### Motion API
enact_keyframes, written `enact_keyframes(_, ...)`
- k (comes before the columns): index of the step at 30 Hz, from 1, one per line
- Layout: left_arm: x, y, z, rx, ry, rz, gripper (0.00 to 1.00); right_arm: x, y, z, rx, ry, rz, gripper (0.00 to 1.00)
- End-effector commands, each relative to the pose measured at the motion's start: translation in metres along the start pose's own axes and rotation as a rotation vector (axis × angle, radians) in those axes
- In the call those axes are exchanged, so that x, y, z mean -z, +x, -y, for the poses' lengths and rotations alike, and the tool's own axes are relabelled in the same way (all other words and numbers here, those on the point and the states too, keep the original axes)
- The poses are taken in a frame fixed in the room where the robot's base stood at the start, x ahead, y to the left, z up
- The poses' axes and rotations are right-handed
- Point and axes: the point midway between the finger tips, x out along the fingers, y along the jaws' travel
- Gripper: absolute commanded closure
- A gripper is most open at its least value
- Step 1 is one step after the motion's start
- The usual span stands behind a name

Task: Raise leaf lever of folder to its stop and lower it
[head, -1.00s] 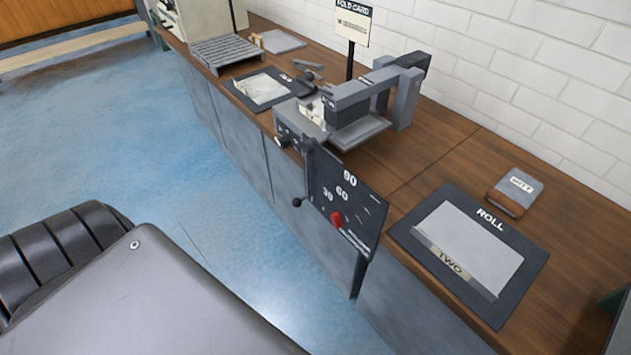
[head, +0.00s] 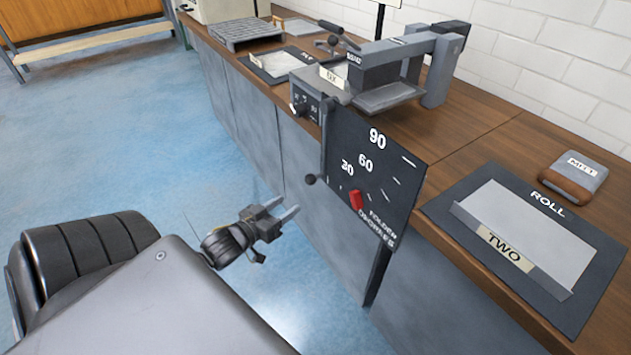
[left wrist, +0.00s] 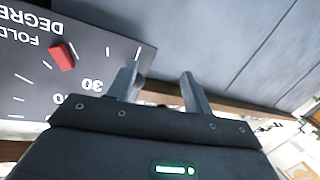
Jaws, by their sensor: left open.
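The folder (head: 395,68) is a grey machine on the wooden counter. On its front hangs a dark dial plate (head: 385,165) marked 30, 60, 90, with a red pointer (head: 356,200) below the 30. A small black ball knob (head: 310,180), seemingly the lever's end, shows at the plate's left edge. My left gripper (head: 287,207) is open and empty, in front of the cabinets, left of and a little below the knob, apart from it. In the left wrist view the red pointer (left wrist: 61,56) and dial plate (left wrist: 25,75) lie left of the open fingers (left wrist: 160,85). My right gripper is out of view.
A ROLL mat (head: 470,207) with a sheet and a TWO label lies on the counter at right, with a MITT block (head: 574,176) behind it. A slatted grey rack (head: 240,33) stands farther back. The blue floor (head: 130,140) at left is clear.

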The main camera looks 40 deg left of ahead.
Motion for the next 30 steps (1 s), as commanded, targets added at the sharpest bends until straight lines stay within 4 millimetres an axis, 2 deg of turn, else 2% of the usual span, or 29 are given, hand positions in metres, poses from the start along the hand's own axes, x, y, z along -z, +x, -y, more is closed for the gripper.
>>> enact_keyframes(3,0.029,-0.005,-0.016,-0.053,0.005,-0.071,0.49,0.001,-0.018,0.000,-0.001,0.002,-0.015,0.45)
enact_keyframes(6,0.042,-0.009,-0.023,-0.074,0.005,-0.097,0.49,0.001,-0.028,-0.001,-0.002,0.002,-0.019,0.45)
enact_keyframes(11,0.047,-0.008,-0.025,-0.079,0.005,-0.104,0.49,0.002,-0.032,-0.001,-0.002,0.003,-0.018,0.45)
enact_keyframes(14,0.048,-0.001,-0.025,-0.079,0.005,-0.105,0.49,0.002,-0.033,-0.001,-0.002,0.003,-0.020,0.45)
enact_keyframes(24,0.053,0.059,-0.029,-0.077,0.005,-0.106,0.49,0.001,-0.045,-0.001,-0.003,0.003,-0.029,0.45)
enact_keyframes(30,0.056,0.086,-0.032,-0.077,0.006,-0.104,0.49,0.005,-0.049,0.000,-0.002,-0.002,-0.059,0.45)
